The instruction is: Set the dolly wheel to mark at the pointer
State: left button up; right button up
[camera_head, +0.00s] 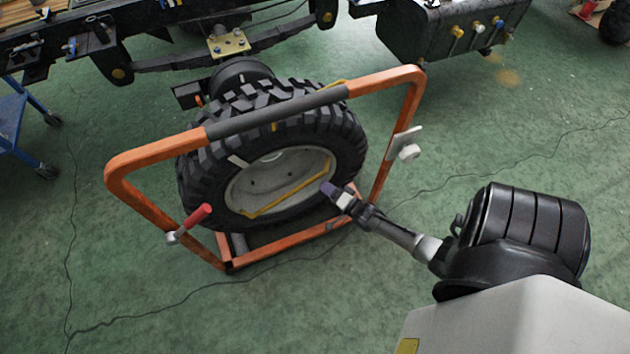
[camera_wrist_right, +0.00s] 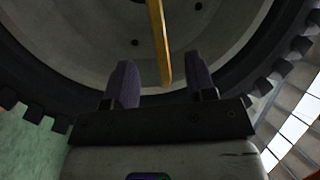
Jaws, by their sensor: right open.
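The dolly is an orange tube frame (camera_head: 150,152) with a grey sleeve on its top bar. A black knobbly wheel (camera_head: 340,128) stands in it, with a pale rim (camera_head: 272,178). A yellow bar (camera_head: 287,195) crosses the rim; in the right wrist view the bar (camera_wrist_right: 159,40) ends between and just ahead of my fingers. A white stripe (camera_head: 238,160) and a small yellow patch (camera_head: 274,127) show on the tyre. I cannot tell which part is the pointer. My right gripper (camera_head: 335,194) is open at the rim's lower right. My left gripper is not in view.
A red-handled lever (camera_head: 195,219) sticks out at the frame's left; a white plate with a knob (camera_head: 404,145) sits on its right post. A truck chassis with an axle hub (camera_head: 240,75) stands behind. Thin cables cross the green floor, otherwise clear in front.

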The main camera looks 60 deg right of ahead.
aim_at(315, 179)
jog(key=b+x, duration=0.1)
jog(key=x, duration=0.3)
jog(key=shift+w+d+f+b, duration=0.1)
jog(key=shift+w+b, duration=0.25)
jog(key=shift+w+d, duration=0.1)
jog(key=shift+w, duration=0.5)
jog(key=shift+c, duration=0.4)
grip_shut()
jog(key=shift+s, duration=0.1)
